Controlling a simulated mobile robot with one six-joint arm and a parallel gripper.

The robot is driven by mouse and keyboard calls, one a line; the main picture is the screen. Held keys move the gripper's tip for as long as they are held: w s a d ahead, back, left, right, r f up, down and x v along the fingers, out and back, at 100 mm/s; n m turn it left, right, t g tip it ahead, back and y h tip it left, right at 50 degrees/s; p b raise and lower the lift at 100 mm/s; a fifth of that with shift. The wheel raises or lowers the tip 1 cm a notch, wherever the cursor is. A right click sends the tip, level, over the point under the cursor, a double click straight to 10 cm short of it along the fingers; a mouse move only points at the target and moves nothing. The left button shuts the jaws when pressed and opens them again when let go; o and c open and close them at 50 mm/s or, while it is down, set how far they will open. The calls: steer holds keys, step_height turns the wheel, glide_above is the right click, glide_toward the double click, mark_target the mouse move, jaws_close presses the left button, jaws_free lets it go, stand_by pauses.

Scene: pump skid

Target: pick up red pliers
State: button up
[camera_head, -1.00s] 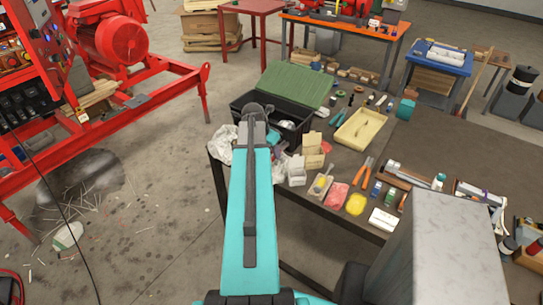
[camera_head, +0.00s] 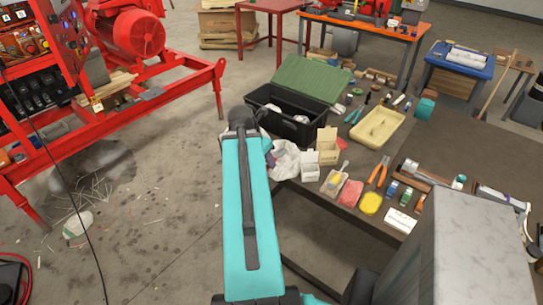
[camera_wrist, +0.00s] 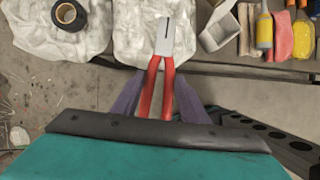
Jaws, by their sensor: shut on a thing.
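The red pliers (camera_wrist: 155,85) show in the wrist view, with red handles and a grey metal head pointing away from me. My gripper (camera_wrist: 158,92) is shut on them, with its dark purple fingers on either side of the red handles. The pliers appear to be above the floor, by the table's edge. In the head view my teal arm reaches forward beside the table's left edge and hides the gripper and the held pliers.
The dark table (camera_head: 440,165) stands to the right. It bears a black toolbox with a green lid (camera_head: 312,82), a cream tray (camera_head: 377,125), orange-handled pliers (camera_head: 378,171) and white cloth (camera_head: 285,158). A black roll (camera_wrist: 69,15) lies on cloth. A red pump skid (camera_head: 120,100) stands left. Floor between is open.

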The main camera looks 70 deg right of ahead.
steer(key=shift+w+a+f+b, duration=0.2)
steer(key=shift+a+b, duration=0.1)
steer(key=shift+b, duration=0.6)
steer(key=shift+b, duration=0.4)
steer(key=b, duration=0.6)
steer(key=shift+w+a, duration=0.2)
steer(key=shift+a, duration=0.1)
steer(key=a+b, duration=0.1)
steer(key=b, duration=0.4)
steer(key=shift+a+r+b, duration=0.1)
steer(key=shift+a+b, duration=0.05)
steer(key=shift+b, duration=0.25)
steer(key=shift+a+r+b, duration=0.25)
steer(key=shift+a+b, duration=0.1)
steer(key=shift+b, duration=0.65)
